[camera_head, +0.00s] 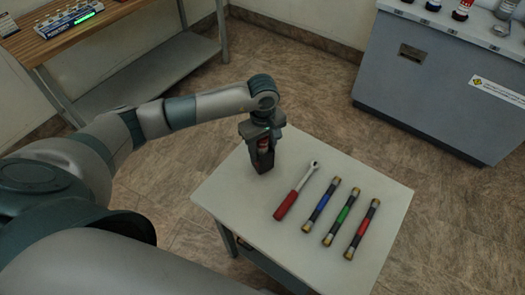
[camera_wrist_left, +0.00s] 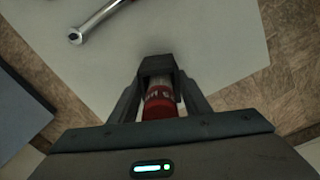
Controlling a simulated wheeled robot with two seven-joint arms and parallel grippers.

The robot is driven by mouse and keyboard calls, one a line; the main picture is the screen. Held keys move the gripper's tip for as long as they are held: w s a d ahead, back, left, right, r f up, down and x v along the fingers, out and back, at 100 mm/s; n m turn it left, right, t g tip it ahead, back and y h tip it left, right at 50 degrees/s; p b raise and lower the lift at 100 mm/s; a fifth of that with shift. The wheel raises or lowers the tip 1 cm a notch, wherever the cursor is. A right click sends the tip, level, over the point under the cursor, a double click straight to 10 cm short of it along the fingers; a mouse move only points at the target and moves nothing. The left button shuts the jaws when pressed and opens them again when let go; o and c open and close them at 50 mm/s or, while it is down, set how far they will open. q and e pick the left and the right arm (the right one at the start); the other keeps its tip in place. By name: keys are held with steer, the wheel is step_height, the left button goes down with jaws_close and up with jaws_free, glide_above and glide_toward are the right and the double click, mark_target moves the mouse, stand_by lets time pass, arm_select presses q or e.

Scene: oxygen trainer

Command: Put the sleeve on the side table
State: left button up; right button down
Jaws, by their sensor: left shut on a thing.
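My left gripper (camera_head: 263,160) points down over the far left corner of the side table (camera_head: 225,190). It is shut on the sleeve (camera_head: 264,146), a small red and silver piece between the fingers. My right gripper is in neither view.
On the side table, right of the gripper, lie a red-handled ratchet wrench (camera_head: 297,190) and three banded rods, blue (camera_head: 321,205), green (camera_head: 342,216) and red (camera_head: 362,229). A wooden-topped bench (camera_head: 60,40) stands back left, a grey cabinet (camera_head: 440,80) back right.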

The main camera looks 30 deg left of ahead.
arm_select(q)
steer(key=shift+f, duration=0.9)
steer(key=shift+f, duration=0.1)
steer(key=shift+f, duration=0.1)
steer(key=o, duration=1.1)
steer(key=shift+r, duration=0.3)
